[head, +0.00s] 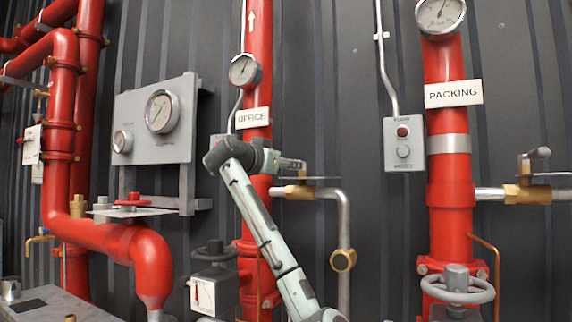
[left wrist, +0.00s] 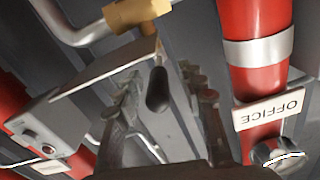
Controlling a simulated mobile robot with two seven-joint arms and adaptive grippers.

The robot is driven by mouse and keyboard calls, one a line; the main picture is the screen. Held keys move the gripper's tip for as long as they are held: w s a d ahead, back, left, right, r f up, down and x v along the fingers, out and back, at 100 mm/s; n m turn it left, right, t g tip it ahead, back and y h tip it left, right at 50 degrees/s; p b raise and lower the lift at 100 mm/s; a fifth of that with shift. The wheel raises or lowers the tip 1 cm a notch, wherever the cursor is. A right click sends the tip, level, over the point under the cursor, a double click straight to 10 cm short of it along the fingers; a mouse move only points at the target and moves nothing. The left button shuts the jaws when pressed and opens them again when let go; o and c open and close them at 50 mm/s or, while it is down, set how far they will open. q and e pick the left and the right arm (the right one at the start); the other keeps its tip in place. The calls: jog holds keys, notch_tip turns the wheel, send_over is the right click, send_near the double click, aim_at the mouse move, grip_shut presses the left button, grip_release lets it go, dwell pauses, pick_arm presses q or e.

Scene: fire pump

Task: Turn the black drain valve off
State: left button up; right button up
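A brass valve (head: 300,192) sits on a grey pipe right of the red OFFICE pipe (head: 258,95) in the head view. In the left wrist view, the brass body (left wrist: 137,12) carries a flat metal lever (left wrist: 105,72) with a black grip (left wrist: 158,90). My left gripper (head: 292,163) is just above this valve in the head view. In the left wrist view its fingers (left wrist: 165,112) are apart, with the black grip between them. I see no clear contact. Which valve is the drain valve is not labelled. My right gripper is not in view.
A dark handwheel (head: 213,252) is low at the left of the OFFICE pipe. Another brass lever valve (head: 527,192) is right of the PACKING pipe (head: 448,190), above a grey handwheel (head: 457,287). A pump button box (head: 404,144) hangs between the pipes.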

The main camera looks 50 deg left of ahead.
pick_arm(q)
jog(key=shift+s, duration=0.1)
jog(key=v, duration=1.2)
